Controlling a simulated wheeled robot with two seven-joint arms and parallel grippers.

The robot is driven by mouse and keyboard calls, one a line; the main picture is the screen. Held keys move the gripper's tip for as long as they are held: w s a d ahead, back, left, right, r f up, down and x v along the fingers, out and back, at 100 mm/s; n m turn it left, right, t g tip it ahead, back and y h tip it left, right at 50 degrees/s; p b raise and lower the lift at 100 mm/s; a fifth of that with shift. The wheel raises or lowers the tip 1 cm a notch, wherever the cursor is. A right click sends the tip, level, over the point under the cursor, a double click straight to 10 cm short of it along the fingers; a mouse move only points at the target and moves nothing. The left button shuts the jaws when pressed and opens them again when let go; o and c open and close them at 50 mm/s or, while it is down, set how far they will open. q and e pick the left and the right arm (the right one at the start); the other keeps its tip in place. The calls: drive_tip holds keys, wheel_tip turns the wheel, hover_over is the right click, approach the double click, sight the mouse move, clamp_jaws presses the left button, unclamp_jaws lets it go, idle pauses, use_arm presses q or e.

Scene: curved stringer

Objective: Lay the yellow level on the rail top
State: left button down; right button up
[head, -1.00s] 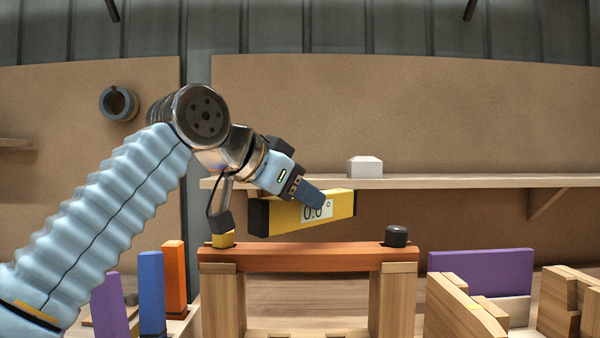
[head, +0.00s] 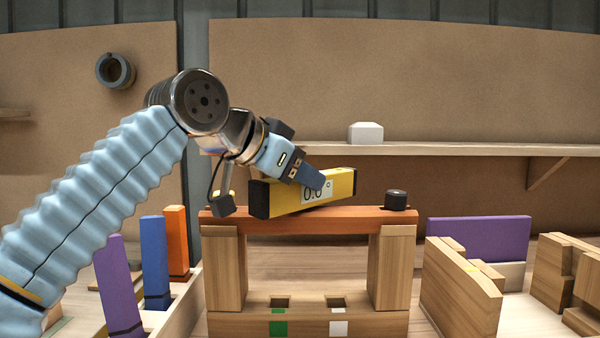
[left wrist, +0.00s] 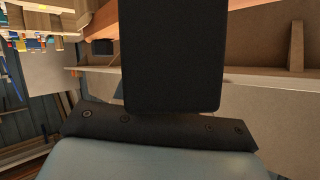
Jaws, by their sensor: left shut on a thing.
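The yellow level (head: 340,185) has black end caps and a white display. My left gripper (head: 312,178) is shut on it near its middle. In the head view the level slants, its left end lower, and that end overlaps the top edge of the orange-brown rail (head: 340,222). I cannot tell whether it touches the rail. The rail lies across two wooden posts, with a dark round knob (head: 396,200) at its right end. In the left wrist view a large black shape fills the middle and hides the level. My right gripper is out of view.
A yellow-and-dark piece (head: 224,204) stands at the rail's left end. Purple, blue and orange boards (head: 154,262) stand upright at left. A purple panel (head: 478,240) and wooden blocks (head: 460,290) are at right. A shelf (head: 450,150) with a white block (head: 365,132) is behind.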

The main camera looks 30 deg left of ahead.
use_arm(q)
drive_tip(key=shift+f, duration=0.3)
drive_tip(key=c, duration=0.5)
unclamp_jaws()
drive_tip(key=shift+c, duration=0.2)
drive_tip(key=v, duration=1.3)
drive_tip(key=shift+s+p, duration=0.3)
drive_tip(key=shift+s, duration=0.1)
